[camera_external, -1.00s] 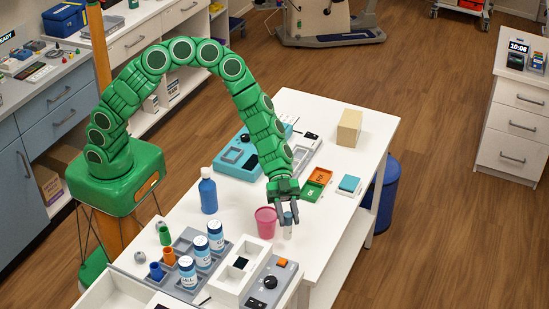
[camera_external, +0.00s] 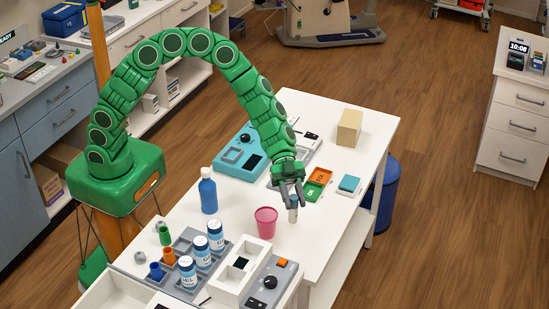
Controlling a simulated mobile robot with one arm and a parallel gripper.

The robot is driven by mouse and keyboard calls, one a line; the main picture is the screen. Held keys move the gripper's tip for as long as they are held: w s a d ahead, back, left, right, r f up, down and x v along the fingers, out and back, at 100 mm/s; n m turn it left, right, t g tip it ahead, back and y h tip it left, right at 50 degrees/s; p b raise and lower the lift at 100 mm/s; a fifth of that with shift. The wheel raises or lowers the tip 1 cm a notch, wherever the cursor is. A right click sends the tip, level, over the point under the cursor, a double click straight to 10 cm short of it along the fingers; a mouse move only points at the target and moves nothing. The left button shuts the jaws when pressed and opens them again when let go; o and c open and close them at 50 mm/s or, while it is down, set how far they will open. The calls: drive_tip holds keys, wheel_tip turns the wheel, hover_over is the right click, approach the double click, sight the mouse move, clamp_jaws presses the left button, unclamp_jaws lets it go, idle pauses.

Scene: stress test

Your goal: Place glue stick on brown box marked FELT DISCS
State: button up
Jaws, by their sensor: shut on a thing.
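My gripper (camera_external: 292,199) is shut on a small whitish cylinder, the glue stick (camera_external: 293,215), and holds it upright. It is over the white table, behind and to the right of a pink cup; whether its lower end clears the tabletop is hard to tell. A plain tan-brown box (camera_external: 349,128) stands on the far right part of the table, beyond my gripper. No FELT DISCS marking can be read on it from this side. Its top is bare.
Between gripper and box lie an orange and green tray (camera_external: 317,182), a teal block (camera_external: 349,184) and a grey device (camera_external: 307,147). The pink cup (camera_external: 266,222), blue bottle (camera_external: 208,191) and several labelled jars stand nearer. Table is clear around the box.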

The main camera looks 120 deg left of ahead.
drive_tip(key=w+a+r+n+t+y, duration=0.1)
drive_tip(key=w+a+n+t+y, duration=0.15)
drive_tip(key=a, duration=0.75)
drive_tip(key=w+a+r+n+t+y, duration=0.1)
drive_tip(key=w+a+n+y, duration=0.15)
drive_tip(key=a, duration=0.75)
drive_tip(key=w+a+r+n+t+y, duration=0.1)
drive_tip(key=a+n+y, duration=0.2)
drive_tip(key=a, duration=0.7)
drive_tip(key=s+a+r+n+y, duration=0.1)
drive_tip(key=s+a+n+y, duration=0.15)
drive_tip(key=a, duration=0.75)
drive_tip(key=s+a+r+n+y, duration=0.2)
drive_tip(key=s+a+y, duration=0.1)
drive_tip(key=a, duration=0.7)
drive_tip(key=s+a+r+n+y, duration=0.1)
drive_tip(key=s+a+n+y, duration=0.2)
drive_tip(key=a, duration=0.8)
drive_tip(key=shift+g, duration=0.45)
drive_tip(key=shift+s+d+f, duration=0.1)
drive_tip(key=shift+d+f, duration=0.05)
drive_tip(key=shift+f, duration=1.8)
drive_tip(key=shift+s+d+f, duration=0.1)
drive_tip(key=shift+f, duration=1.85)
drive_tip(key=shift+f, duration=0.15)
drive_tip(key=o, duration=1)
